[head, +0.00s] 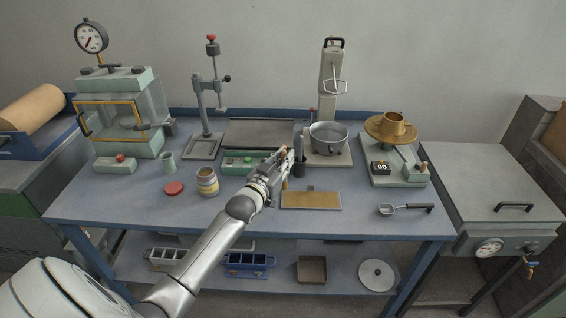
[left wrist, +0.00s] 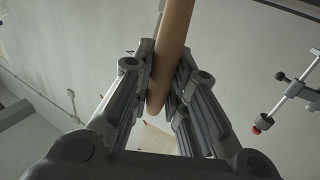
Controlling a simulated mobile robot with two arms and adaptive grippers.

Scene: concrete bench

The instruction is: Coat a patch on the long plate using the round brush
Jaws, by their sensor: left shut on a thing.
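My left gripper (head: 283,166) is above the middle of the blue bench, shut on the tan wooden handle of the round brush (left wrist: 172,45). In the left wrist view the handle runs between the two fingers (left wrist: 162,90). In the head view the brush (head: 285,184) is small and partly hidden by the gripper, so its bristles are not clear. The long plate (head: 311,201), flat and golden-brown with a pale border, lies just right of the gripper near the front edge. An open jar (head: 207,183) with a label stands to the left. My right gripper is not in view.
A red lid (head: 173,188) lies left of the jar. A dark holder (head: 300,168) and a steel pot (head: 328,136) stand behind the plate. The front left of the bench is clear.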

